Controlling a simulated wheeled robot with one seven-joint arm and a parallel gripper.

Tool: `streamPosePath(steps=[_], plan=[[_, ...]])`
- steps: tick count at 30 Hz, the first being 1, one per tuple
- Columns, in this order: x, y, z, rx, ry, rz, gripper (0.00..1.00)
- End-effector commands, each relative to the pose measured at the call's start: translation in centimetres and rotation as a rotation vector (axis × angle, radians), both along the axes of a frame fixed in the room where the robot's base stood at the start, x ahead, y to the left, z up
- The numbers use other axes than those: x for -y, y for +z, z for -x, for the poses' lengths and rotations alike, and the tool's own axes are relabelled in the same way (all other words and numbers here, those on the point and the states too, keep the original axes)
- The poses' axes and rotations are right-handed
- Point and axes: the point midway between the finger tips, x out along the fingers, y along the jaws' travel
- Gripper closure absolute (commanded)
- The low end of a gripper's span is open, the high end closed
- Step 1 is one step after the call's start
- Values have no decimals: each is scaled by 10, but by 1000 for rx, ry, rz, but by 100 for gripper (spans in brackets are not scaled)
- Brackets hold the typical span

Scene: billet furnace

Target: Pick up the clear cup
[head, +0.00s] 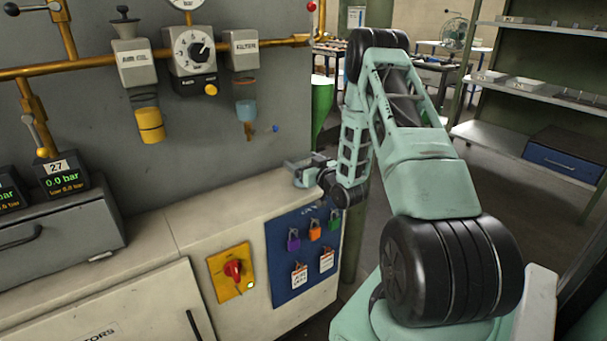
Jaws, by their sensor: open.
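I see no loose, free-standing clear cup. The nearest match is a see-through bowl (246,110) with bluish contents and a tapered lower end, hanging under the block marked FILTER on the grey panel. A second bowl, yellow in its lower part (149,126), hangs under the AIR OIL block to the left. My gripper (297,169) is open, above the right end of the cream cabinet top, to the right of and lower than the see-through bowl. It is apart from both bowls. The space between its fingers is small and hard to see.
The cream cabinet top (215,205) is mostly bare. Brass pipes (88,65) and a dial regulator (194,53) are on the panel. A red switch (233,270) and a blue padlock board (302,255) are on the cabinet front. Shelves (550,95) stand at right.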

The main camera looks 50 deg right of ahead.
Motion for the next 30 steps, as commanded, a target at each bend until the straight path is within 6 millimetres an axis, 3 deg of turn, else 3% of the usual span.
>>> streamPosePath(steps=[6, 11, 12, 23, 30], plan=[[0, 0, -1, -1, 0, 0, 16], [0, 0, -1, -1, 0, 0, 61], [0, 0, -1, -1, 0, 0, 65], [0, 4, -1, 0, 0, 1, 65], [0, 36, -1, 3, 0, 5, 65]])
